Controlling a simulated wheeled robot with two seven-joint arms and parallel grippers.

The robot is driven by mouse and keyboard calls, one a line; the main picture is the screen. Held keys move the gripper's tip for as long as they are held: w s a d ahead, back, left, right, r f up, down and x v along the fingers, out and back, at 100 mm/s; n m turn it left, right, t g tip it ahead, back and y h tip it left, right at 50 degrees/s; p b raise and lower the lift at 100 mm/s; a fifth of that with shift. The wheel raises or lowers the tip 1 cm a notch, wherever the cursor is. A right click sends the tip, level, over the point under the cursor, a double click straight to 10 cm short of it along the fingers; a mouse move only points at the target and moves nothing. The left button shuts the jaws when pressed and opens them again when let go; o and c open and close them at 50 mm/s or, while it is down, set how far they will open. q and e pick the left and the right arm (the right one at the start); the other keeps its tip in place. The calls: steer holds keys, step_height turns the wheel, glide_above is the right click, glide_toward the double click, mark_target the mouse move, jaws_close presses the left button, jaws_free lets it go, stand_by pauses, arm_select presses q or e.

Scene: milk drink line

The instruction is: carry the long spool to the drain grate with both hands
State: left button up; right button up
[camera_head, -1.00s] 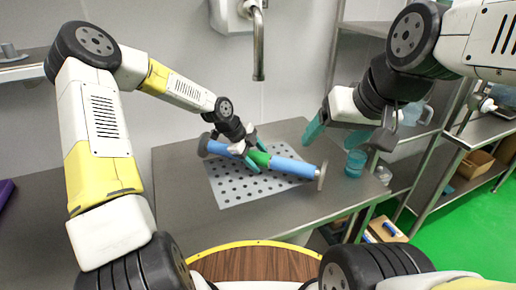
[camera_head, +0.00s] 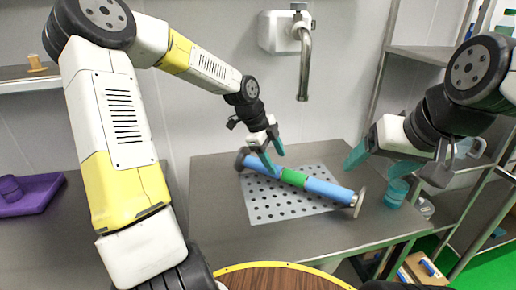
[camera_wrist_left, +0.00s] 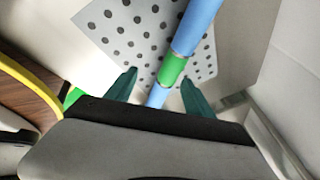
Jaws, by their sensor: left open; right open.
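The long spool (camera_head: 322,188) is blue with a green middle band and grey round end discs. It lies slantwise on the perforated drain grate (camera_head: 262,207), its right end reaching past the grate's edge. In the left wrist view the spool (camera_wrist_left: 198,22) runs up over the grate (camera_wrist_left: 130,33). My left gripper (camera_head: 269,160) is open just above the spool's far left part, left of the green band. In the wrist view its fingers (camera_wrist_left: 160,92) stand on either side of the spool, apart from it. My right gripper (camera_head: 392,166) is open and empty, above and right of the spool's right end.
A teal cup (camera_head: 396,193) stands on the steel table (camera_head: 215,215) at the right, near my right gripper. A tap (camera_head: 304,65) hangs from the wall behind. A purple tray (camera_head: 35,193) lies on the left counter. The table's front left is bare.

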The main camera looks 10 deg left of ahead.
arm_select(q)
steer(key=s+a+r+n+t+y, duration=0.1)
steer(key=s+a+r+n+t, duration=0.1)
steer(key=s+r+n, duration=0.6)
steer(key=s+a+r+n+t+y, duration=0.1)
steer(key=s+a+r+n, duration=0.4)
steer(key=s+n, duration=0.8)
step_height(320, 180, up, 3)
steer(key=shift+s+a+t, duration=0.25)
steer(key=shift+s+t, duration=0.45)
steer(key=shift+s, duration=0.55)
